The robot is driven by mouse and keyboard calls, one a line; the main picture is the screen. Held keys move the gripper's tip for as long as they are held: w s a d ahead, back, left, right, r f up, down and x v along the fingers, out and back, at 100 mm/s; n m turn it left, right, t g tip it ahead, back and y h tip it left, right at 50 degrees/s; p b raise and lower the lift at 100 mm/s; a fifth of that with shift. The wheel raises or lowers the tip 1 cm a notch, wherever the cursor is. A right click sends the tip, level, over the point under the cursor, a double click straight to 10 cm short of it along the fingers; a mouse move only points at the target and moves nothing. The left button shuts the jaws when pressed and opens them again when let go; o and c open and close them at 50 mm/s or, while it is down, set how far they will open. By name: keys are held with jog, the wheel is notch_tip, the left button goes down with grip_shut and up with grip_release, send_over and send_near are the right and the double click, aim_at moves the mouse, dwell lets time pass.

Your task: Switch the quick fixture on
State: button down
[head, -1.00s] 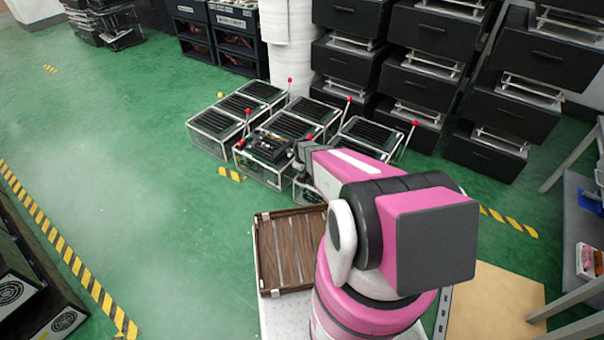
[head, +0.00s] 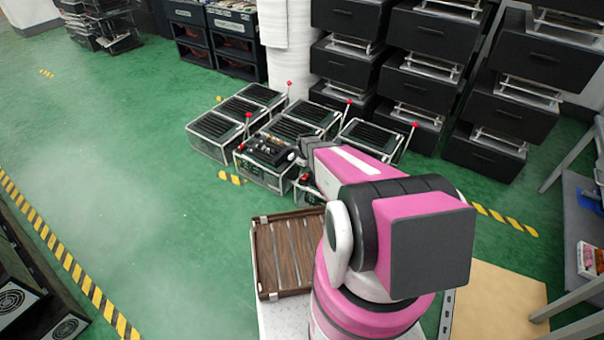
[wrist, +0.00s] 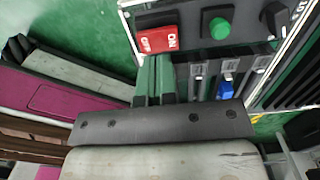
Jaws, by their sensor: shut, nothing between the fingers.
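The wrist view shows a control panel close up, with a red rocker switch (wrist: 159,40) marked ON and OFF. A round green button (wrist: 219,28) and a black knob (wrist: 276,16) sit to its right. My gripper (wrist: 154,82) is shut, with nothing between its green fingers. Its tips are just below the red rocker's lower edge in the picture; I cannot tell whether they touch it. Which side of the rocker is pressed in is unclear. In the head view, my arm partly hides the fixtures around the front box (head: 262,160).
A slider with a blue cap (wrist: 226,89) lies right of my fingers. Several boxes with red-tipped levers, one at the left (head: 248,117), stand close together in the head view. A wooden crate (head: 262,253) is nearer me. Open green floor (head: 110,170) lies left.

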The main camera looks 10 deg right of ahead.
notch_tip(320, 180, up, 11)
dwell(0.4)
jog(key=shift+a+f, duration=0.1)
jog(key=shift+s+a, duration=0.3)
jog(key=shift+s, duration=0.15)
jog(key=shift+f, duration=0.1)
send_near(304, 178)
notch_tip(304, 178, down, 8)
jog(key=shift+r, duration=0.2)
dwell(0.5)
